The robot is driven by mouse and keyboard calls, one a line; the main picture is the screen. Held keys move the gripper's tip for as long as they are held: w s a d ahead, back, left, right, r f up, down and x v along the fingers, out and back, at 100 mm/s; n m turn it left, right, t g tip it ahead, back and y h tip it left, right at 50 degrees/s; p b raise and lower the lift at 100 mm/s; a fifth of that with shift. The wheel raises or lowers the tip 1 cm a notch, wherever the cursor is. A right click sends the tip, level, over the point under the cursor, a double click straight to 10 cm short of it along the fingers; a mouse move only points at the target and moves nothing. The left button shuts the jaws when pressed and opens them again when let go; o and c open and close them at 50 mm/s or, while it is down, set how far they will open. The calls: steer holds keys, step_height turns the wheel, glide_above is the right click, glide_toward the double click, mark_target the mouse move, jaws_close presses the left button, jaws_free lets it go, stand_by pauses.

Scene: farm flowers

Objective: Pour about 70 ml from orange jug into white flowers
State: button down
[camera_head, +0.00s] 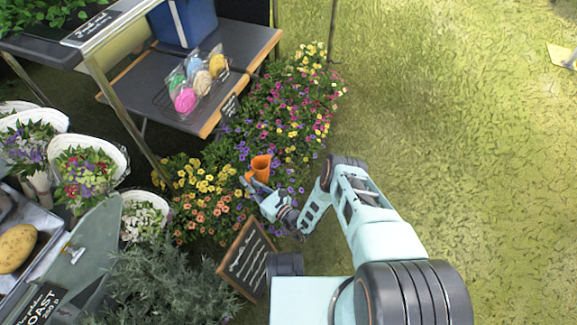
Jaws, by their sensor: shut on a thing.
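The orange jug (260,166) is in the middle of the view, above the flower bed. My gripper (250,184) is shut on the jug at its lower left side. The jug looks close to upright, with its wider end up; what is inside is too small to tell. White flowers (143,219) with green leaves stand in a white container at the lower left, well to the left of the jug and apart from it. Yellow and orange flowers lie between them. Part of the gripper's grip is too small to see clearly.
A wooden-framed chalkboard sign (246,258) stands below my gripper. Mixed coloured flowers (285,110) fill the bed behind the jug. A dark table (230,50) with bagged coloured items is at the upper left. Bouquets in white wraps (88,165) are at the left. Open grass (450,140) lies to the right.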

mark_target(251, 172)
steer(key=shift+w+d+r+m, duration=0.3)
steer(key=shift+r+m, duration=0.2)
steer(key=shift+r, duration=0.1)
steer(key=shift+w+d+r+m, duration=0.15)
steer(key=shift+w+r+m, duration=0.1)
steer(key=shift+r+m, duration=0.3)
steer(key=shift+w+d+r+m, duration=0.2)
steer(key=shift+w+d+m, duration=0.15)
steer(key=shift+m, duration=0.2)
steer(key=w+d+r+m, duration=0.1)
steer(key=m, duration=0.1)
steer(key=w+d+r+m, duration=0.1)
steer(key=w+m, duration=0.1)
steer(key=shift+d+r, duration=0.25)
steer(key=shift+d, duration=0.05)
steer(key=shift+w+d+m, duration=0.25)
steer(key=shift+d+m, duration=0.1)
steer(key=shift+m, duration=0.45)
steer(key=shift+r, duration=0.1)
steer(key=shift+w+d+m, duration=0.35)
steer(key=shift+w+m, duration=0.05)
steer(key=shift+m, duration=0.45)
steer(key=shift+w+d+m, duration=0.35)
steer(key=shift+w+m, duration=0.05)
steer(key=shift+m, duration=0.45)
steer(key=shift+a+m, duration=0.1)
steer(key=shift+m, duration=0.2)
